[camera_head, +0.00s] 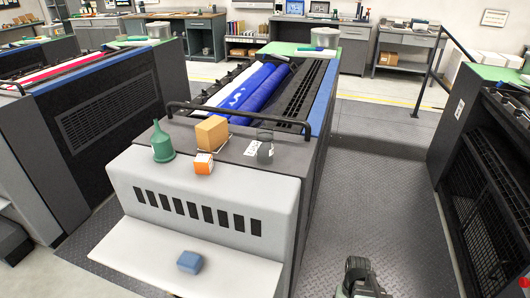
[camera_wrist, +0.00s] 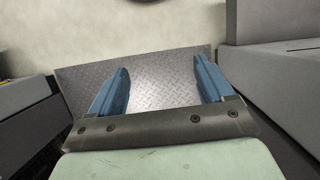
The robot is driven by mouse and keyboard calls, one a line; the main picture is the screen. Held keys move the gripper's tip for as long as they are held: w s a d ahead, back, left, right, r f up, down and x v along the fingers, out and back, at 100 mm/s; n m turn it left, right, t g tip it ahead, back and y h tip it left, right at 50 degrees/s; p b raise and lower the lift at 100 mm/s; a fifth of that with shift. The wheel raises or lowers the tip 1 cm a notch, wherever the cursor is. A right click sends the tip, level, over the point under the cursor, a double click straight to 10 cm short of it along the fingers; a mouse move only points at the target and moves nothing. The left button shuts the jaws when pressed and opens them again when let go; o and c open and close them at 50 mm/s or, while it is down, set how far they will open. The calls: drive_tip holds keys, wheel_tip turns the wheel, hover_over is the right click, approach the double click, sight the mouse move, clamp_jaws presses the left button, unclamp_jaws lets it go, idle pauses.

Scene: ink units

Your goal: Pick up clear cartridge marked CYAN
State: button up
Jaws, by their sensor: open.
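A dark see-through cylinder (camera_head: 265,148) stands upright on the grey top of the press unit (camera_head: 187,135), near its right edge. It looks like the clear cartridge; a white label shows by its left side, but I cannot read any marking. My gripper (camera_wrist: 163,76) shows in the wrist view with two blue fingers spread apart and nothing between them. The cartridge is not in the wrist view. In the head view a part of my arm shows at the bottom, right of the unit and well apart from the cartridge.
Left of the cartridge are a cardboard box (camera_head: 212,131), an orange-and-white box (camera_head: 204,163) and a green funnel-like bottle (camera_head: 162,142). A black rail (camera_head: 240,111) runs behind them. A blue block (camera_head: 190,262) lies on the lower white shelf. The floor to the right is clear.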

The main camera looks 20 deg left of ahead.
drive_tip(key=w+a+r+t, duration=0.1)
drive_tip(key=w+a+r, duration=0.3)
drive_tip(key=r, duration=0.5)
drive_tip(key=w+a+r+t, duration=0.25)
drive_tip(key=w+r, duration=0.35)
drive_tip(key=r, duration=0.4)
drive_tip(key=w+a+r+t, duration=0.1)
drive_tip(key=a+r, duration=0.2)
drive_tip(key=r, duration=0.7)
drive_tip(key=a+r+t, duration=0.1)
drive_tip(key=a+r, duration=0.3)
drive_tip(key=r, duration=0.7)
drive_tip(key=w+a+r+n+t+y, duration=0.1)
drive_tip(key=w+a+r+n, duration=0.2)
drive_tip(key=a+r, duration=0.75)
drive_tip(key=w+a+r+n+t+y, duration=0.1)
drive_tip(key=w+a+r+n+y, duration=0.15)
drive_tip(key=a+r, duration=0.85)
hover_over(265, 146)
drive_tip(key=shift+h, duration=0.45)
drive_tip(key=f, duration=0.5)
drive_tip(key=shift+w+d, duration=0.25)
drive_tip(key=shift+d, duration=0.1)
drive_tip(key=shift+a+x, duration=0.1)
drive_tip(key=shift+x, duration=1.25)
drive_tip(key=shift+a+x, duration=0.15)
drive_tip(key=shift+x, duration=1.2)
